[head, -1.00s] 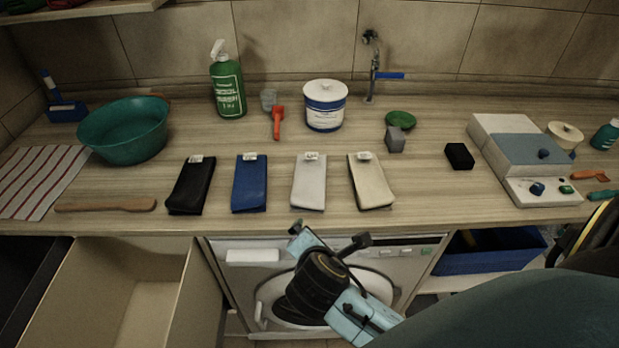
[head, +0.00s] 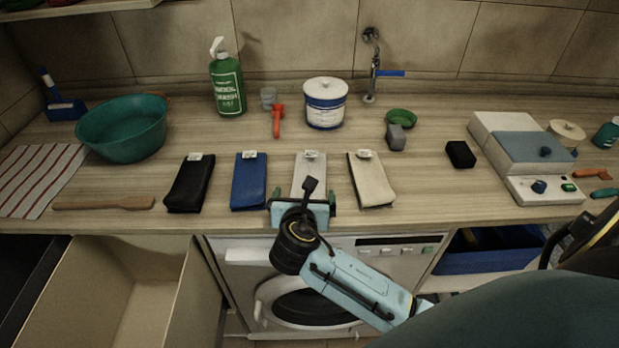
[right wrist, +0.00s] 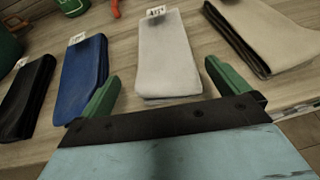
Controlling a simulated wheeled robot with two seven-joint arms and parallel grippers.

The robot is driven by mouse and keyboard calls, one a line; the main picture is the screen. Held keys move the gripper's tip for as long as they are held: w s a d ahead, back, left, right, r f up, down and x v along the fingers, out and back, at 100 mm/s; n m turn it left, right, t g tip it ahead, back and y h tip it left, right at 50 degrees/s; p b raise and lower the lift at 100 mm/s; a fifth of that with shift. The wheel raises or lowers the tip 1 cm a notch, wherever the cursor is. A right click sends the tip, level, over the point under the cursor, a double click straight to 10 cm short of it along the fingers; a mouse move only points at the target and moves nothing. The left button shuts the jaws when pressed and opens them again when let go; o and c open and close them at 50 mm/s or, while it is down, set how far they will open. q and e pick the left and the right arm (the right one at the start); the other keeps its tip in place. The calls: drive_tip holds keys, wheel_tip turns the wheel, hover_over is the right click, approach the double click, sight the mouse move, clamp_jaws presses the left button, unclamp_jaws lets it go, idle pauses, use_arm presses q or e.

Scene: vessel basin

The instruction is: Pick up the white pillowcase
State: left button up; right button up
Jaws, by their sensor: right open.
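The white pillowcase (head: 309,174) lies folded on the counter with a small tag at its far end, between a blue folded cloth (head: 249,182) and a cream one (head: 371,180). My right gripper (head: 302,196) is at the counter's front edge, at the near end of the white pillowcase, and hides that end in the head view. In the right wrist view the white pillowcase (right wrist: 168,58) lies ahead of the green fingers of my right gripper (right wrist: 158,85), which are apart with nothing between them. My left gripper is not in view.
A black folded cloth (head: 189,184) lies at the left of the row. A teal basin (head: 123,130), green bottle (head: 227,84) and white tub (head: 325,104) stand behind. A washing machine (head: 390,262) and an open drawer (head: 120,290) are below the counter.

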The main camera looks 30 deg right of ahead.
drive_tip(key=x, duration=0.5)
drive_tip(key=shift+s+d+b, duration=0.15)
drive_tip(key=shift+d+b, duration=0.15)
drive_tip(key=shift+b, duration=0.05)
drive_tip(key=c, duration=1.2)
